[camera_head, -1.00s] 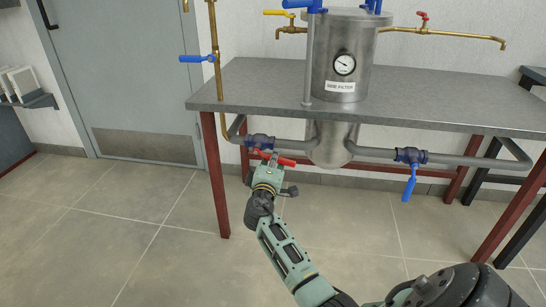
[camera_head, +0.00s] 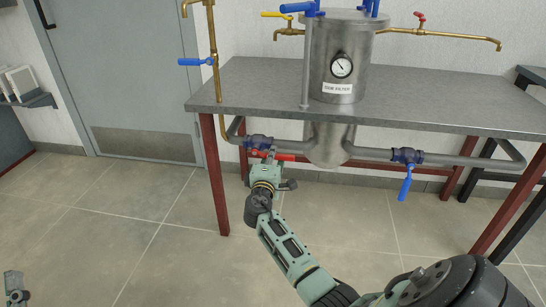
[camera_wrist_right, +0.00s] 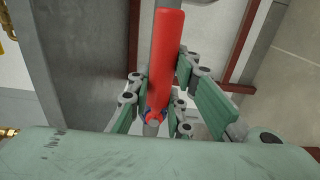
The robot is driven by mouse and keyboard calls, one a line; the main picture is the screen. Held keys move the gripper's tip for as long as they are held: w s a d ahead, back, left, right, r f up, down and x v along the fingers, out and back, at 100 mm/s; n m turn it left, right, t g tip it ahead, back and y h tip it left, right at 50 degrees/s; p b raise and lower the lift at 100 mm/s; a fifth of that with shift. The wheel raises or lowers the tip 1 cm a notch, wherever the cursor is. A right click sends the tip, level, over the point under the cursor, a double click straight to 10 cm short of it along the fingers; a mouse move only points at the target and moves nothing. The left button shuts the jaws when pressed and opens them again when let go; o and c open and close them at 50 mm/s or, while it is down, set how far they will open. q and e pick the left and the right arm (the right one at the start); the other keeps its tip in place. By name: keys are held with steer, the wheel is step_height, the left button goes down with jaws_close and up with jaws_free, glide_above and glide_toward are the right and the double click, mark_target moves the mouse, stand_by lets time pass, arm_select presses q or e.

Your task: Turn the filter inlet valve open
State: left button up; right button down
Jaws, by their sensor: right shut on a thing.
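A valve with a blue body (camera_head: 258,142) and a red lever handle (camera_head: 286,157) sits on the lower left pipe under the table. The handle lies roughly along the pipe. My right gripper (camera_head: 267,156) is shut on this handle. In the right wrist view the red handle (camera_wrist_right: 166,55) runs between the fingers of the right gripper (camera_wrist_right: 160,92), with the blue valve body partly hidden behind it. A small part of my left gripper (camera_head: 14,284) shows at the lower left edge of the head view; its jaws cannot be made out.
The steel filter tank (camera_head: 340,95) with a gauge stands through the grey table (camera_head: 440,110). Another valve with a blue hanging handle (camera_head: 405,185) is on the right pipe. Brass pipes with blue, yellow and red handles are above. Dark red table legs (camera_head: 214,180) flank the open floor.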

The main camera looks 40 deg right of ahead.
steer(key=shift+r, duration=0.2)
steer(key=c, duration=1.6)
jaws_free()
steer(key=shift+f, duration=0.15)
steer(key=shift+a, duration=0.1)
steer(key=v, duration=1.1)
steer(key=shift+s+a, duration=0.3)
steer(key=shift+a, duration=0.1)
